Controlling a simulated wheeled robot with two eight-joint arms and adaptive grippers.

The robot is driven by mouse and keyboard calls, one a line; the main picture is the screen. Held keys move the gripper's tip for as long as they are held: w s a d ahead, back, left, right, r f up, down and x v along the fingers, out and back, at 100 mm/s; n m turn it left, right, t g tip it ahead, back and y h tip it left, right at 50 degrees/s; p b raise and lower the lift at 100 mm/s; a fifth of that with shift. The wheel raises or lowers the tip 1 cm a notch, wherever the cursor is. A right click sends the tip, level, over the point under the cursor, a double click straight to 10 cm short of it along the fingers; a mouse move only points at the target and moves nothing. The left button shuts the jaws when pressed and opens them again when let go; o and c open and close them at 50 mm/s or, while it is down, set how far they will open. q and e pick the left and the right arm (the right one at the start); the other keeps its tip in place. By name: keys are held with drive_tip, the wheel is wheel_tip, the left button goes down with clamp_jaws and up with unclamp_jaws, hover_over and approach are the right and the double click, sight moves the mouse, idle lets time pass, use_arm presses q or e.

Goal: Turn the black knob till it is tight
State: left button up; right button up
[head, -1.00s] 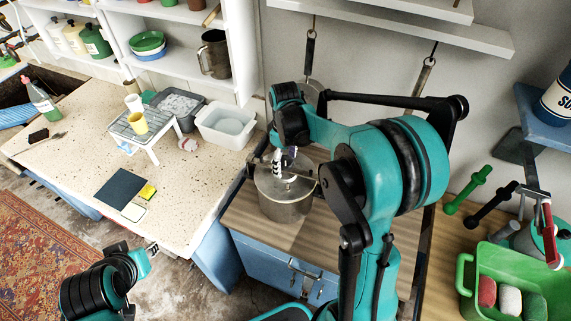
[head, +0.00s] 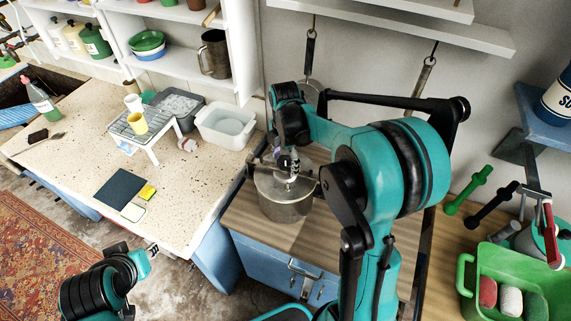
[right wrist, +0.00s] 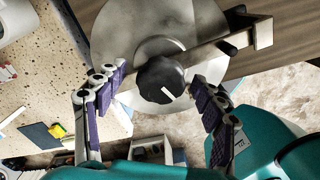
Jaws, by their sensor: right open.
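The black knob (right wrist: 160,78) is round with a white line on its top, which points to the lower right in the right wrist view. It sits over a pale round disc (right wrist: 125,60), on a metal bar (right wrist: 215,52) that crosses the top of the steel pot (head: 285,205). My right gripper (right wrist: 158,84) is open, one finger on each side of the knob, with visible gaps. In the head view my right gripper (head: 288,163) is above the pot and hides the knob. My left gripper (head: 152,251) is low at the left, away from the pot; its opening is unclear.
The pot stands on a wooden worktop (head: 245,215). To its left a speckled counter (head: 85,155) holds a white basin (head: 226,126) and a small rack (head: 146,137). Two utensils hang behind. A green crate (head: 467,285) is at the lower right.

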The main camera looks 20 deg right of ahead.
drive_tip(key=c, duration=0.9)
drive_tip(key=m, duration=0.4)
drive_tip(key=shift+m, duration=0.4)
drive_tip(key=m, duration=0.6)
drive_tip(key=shift+m, duration=0.3)
drive_tip(key=m, duration=0.4)
drive_tip(key=shift+m, duration=0.3)
drive_tip(key=o, duration=0.9)
